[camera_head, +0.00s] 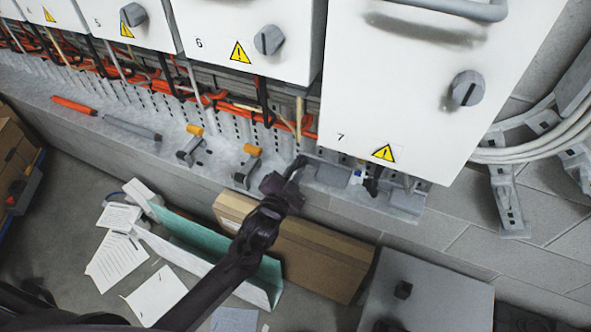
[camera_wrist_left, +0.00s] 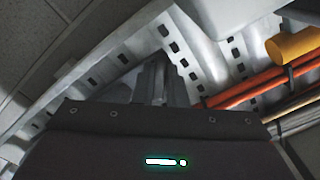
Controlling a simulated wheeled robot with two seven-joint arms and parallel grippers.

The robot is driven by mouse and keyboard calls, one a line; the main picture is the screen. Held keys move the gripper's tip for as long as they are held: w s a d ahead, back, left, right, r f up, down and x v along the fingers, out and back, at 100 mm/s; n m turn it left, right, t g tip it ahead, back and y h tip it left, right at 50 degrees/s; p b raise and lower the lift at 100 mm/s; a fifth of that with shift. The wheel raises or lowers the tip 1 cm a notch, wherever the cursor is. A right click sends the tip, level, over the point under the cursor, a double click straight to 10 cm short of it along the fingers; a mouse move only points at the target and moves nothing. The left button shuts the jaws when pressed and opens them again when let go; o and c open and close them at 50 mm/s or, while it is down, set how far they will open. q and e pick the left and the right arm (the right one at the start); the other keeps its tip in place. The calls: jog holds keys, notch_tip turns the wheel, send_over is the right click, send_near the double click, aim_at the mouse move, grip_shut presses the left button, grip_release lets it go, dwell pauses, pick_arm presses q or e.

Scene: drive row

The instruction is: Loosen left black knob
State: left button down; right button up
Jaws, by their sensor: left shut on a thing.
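My left gripper (camera_head: 292,172) reaches up from below to the front edge of the grey perforated rail, near the lower left corner of cabinet 7 (camera_head: 400,70). It is shut at the place of the left black knob, which I cannot make out clearly behind the dark fingers. A second small black knob-like part (camera_head: 373,181) shows farther right under cabinet 7. In the left wrist view, the gripper's grey fingers (camera_wrist_left: 152,84) point at the rail, and their tips and what is between them are mostly hidden. My right gripper is not in view.
Orange and black cables (camera_head: 170,85) run behind. A cardboard box (camera_head: 320,252), a green-lined folder (camera_head: 205,250) and papers (camera_head: 118,262) lie below. A cable coil (camera_head: 525,145) hangs right.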

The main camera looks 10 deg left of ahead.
pick_arm(q)
jog(key=shift+f, duration=0.1)
dwell(0.3)
jog(key=c, duration=1.5)
grip_release()
jog(key=shift+o, duration=0.2)
jog(key=s+a+b, duration=0.1)
jog(key=s, duration=0.6)
jog(key=shift+s+a, duration=0.2)
jog(key=shift+s, duration=0.15)
